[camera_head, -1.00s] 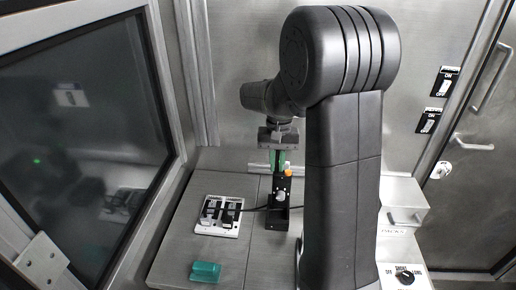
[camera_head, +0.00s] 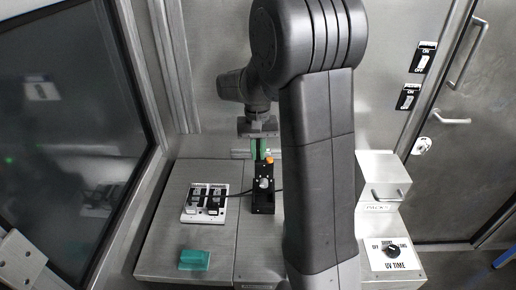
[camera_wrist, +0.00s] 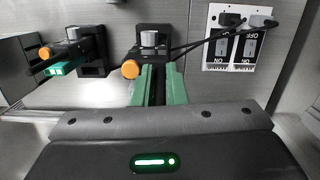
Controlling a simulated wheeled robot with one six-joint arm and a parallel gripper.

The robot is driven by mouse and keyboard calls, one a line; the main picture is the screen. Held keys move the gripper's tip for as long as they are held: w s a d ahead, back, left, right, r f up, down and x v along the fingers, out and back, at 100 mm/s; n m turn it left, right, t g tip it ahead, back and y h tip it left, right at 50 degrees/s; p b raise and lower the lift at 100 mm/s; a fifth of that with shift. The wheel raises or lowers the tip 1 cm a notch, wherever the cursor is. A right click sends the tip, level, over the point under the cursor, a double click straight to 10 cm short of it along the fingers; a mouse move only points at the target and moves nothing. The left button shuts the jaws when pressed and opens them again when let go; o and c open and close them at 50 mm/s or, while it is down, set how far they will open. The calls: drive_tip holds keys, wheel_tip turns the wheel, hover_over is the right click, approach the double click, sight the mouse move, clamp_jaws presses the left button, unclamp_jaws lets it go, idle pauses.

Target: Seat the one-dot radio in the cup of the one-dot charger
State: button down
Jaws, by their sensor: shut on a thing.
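My gripper (camera_wrist: 157,86), with green fingers, is shut on a dark, narrow thing that looks like a radio. An orange knob (camera_wrist: 130,70) shows beside the left finger; any dot mark is hidden. The fingertips reach close to a black charger (camera_wrist: 149,38) with a silver knob; I cannot tell whether the held thing is in its cup. In the head view this charger (camera_head: 263,197) stands below my gripper (camera_head: 261,149). Another black charger (camera_wrist: 95,66) in the wrist view holds a radio (camera_wrist: 64,60) with a green face; I cannot read its marks clearly.
A teal block (camera_head: 194,260) lies at the front of the steel bench (camera_head: 168,235). A metal box (camera_head: 384,175) and a dial panel (camera_head: 408,262) are at right.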

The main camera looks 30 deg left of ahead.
sight(258, 161)
drive_tip(key=shift+f+b, duration=0.75)
drive_tip(key=shift+f, duration=0.85)
drive_tip(key=shift+f+b, duration=1)
drive_tip(key=shift+f, duration=1.15)
idle(0.6)
drive_tip(key=c, duration=1.4)
unclamp_jaws()
drive_tip(key=shift+o, duration=0.2)
wheel_tip(258, 161, up, 14)
drive_tip(key=w, duration=0.1)
drive_tip(key=shift+a+b, duration=0.4)
drive_tip(key=shift+a, duration=0.05)
drive_tip(key=shift+w+f, duration=0.1)
drive_tip(key=shift+f, duration=0.05)
drive_tip(key=f, duration=0.4)
drive_tip(key=s+f, duration=0.1)
drive_tip(key=f, duration=0.4)
drive_tip(key=d+f+p, duration=0.1)
drive_tip(key=f, duration=0.3)
drive_tip(key=shift+s+f, duration=0.15)
drive_tip(key=shift+f, duration=0.2)
drive_tip(key=shift+r, duration=0.5)
drive_tip(key=shift+f, duration=0.1)
